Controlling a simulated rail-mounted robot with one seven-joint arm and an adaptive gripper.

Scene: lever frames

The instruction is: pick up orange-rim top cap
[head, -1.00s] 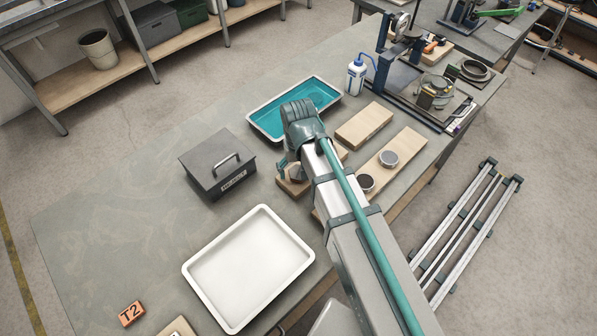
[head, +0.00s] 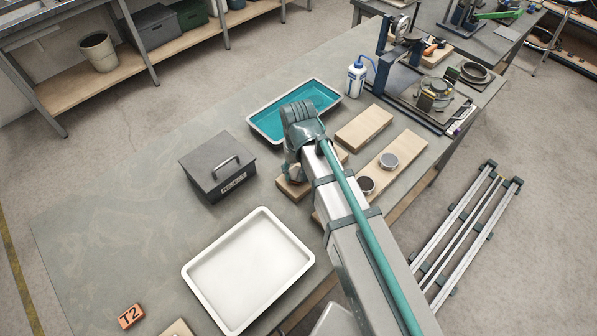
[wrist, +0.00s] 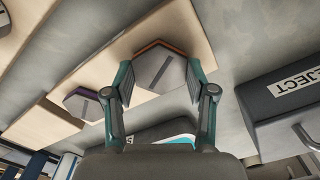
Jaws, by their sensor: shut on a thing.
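The orange-rim top cap (wrist: 160,72) is a grey hexagonal piece with a dark slot across its face and an orange edge along its far side. In the wrist view it sits between the two fingers of my gripper (wrist: 160,64), which is shut on it. The cap is over a pale wooden board (wrist: 188,28); I cannot tell whether it touches the board. A similar hexagonal cap with a purple rim (wrist: 83,104) lies to the left on another wooden board. In the head view my arm hides the held cap.
A dark REJECT box (head: 217,166) stands left of my gripper. A white tray (head: 205,290) lies in front, and a teal-lined tray (head: 262,132) behind. The bench's left part is mostly clear.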

